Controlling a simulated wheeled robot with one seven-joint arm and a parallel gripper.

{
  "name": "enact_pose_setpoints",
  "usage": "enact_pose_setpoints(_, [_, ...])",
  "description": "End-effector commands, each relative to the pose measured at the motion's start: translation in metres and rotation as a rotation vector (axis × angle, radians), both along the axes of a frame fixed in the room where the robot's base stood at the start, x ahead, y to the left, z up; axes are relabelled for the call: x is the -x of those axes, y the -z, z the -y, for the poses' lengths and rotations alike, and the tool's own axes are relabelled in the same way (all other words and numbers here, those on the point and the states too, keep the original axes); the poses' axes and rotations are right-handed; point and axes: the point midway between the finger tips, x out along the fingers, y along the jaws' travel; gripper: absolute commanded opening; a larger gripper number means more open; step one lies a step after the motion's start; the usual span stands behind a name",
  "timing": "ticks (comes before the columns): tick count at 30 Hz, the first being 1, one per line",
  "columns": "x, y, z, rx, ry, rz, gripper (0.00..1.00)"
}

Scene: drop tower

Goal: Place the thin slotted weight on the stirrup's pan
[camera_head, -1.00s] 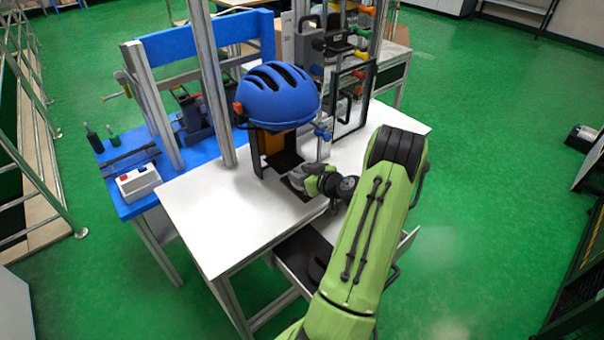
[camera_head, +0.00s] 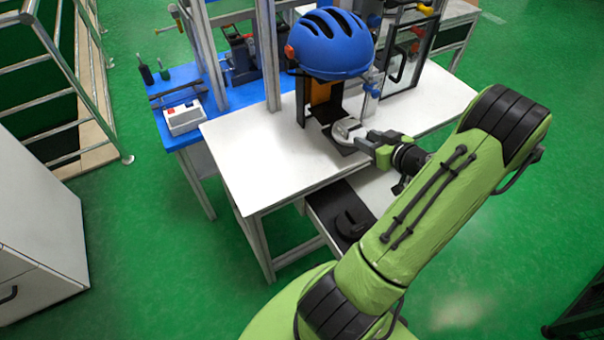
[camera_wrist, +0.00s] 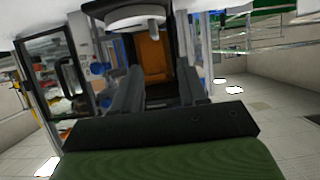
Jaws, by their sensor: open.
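A pale grey round disc (camera_head: 346,131), which looks like the slotted weight, lies level over the dark base under the blue helmet. The stirrup's pan cannot be told apart from the disc or base at this size. My gripper (camera_head: 366,142) is open, just right of the disc. In the wrist view its two dark fingers (camera_wrist: 158,75) stand apart with nothing visible between them; the disc is beyond their tips. I cannot tell whether a fingertip touches it.
The blue helmet (camera_head: 331,44) hangs above the disc, with an orange panel and uprights behind. A clear-paned door frame (camera_head: 408,52) stands to the right. An open drawer (camera_head: 345,212) with a dark item is below the white table (camera_head: 265,160). The table's left part is clear.

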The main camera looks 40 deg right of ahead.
Motion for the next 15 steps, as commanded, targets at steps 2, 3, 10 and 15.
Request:
enact_pose_setpoints(2, [-0.024, -0.012, -0.024, -0.008, -0.086, -0.04, 0.43])
enact_pose_setpoints(3, [-0.04, -0.02, -0.044, -0.017, -0.148, -0.08, 0.43])
enact_pose_setpoints(10, [-0.084, -0.069, -0.205, -0.051, -0.436, -0.448, 0.43])
enact_pose_setpoints(15, [-0.043, -0.109, -0.306, -0.003, -0.419, -0.659, 0.43])
